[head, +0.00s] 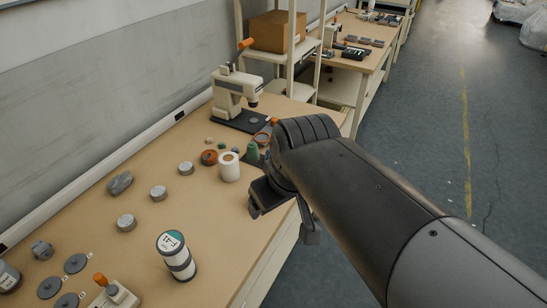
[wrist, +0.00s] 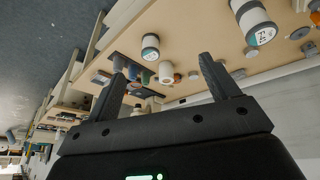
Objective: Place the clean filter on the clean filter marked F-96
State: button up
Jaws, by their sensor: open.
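A filter (head: 177,258), a white cylinder with grey bands and a teal and white label on top, stands upright on the front of the bench. Its label seems to read F-41; the wrist view shows it too (wrist: 253,22). A second, similar filter (wrist: 150,47) with a teal label shows in the wrist view, its marking too small to read. My arm seems to hide it in the head view. My gripper (head: 268,196) is above the bench's right edge. In the wrist view its fingers (wrist: 162,64) are spread and empty, apart from both filters.
A plain white roll (head: 229,168) stands near my gripper, with small coloured parts behind it. A cream press (head: 235,94) stands farther back. Several metal cylinders (head: 126,222), a grey lump (head: 120,183) and dark discs (head: 76,263) lie left. Bare bench lies between them.

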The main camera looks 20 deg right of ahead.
jog(key=d+m, duration=0.1)
jog(key=s+d+m, duration=0.2)
jog(key=shift+s+r+m+t+h, duration=0.15)
jog(key=shift+r+m+t+h, duration=0.15)
jog(key=shift+t, duration=0.1)
dwell(1.0)
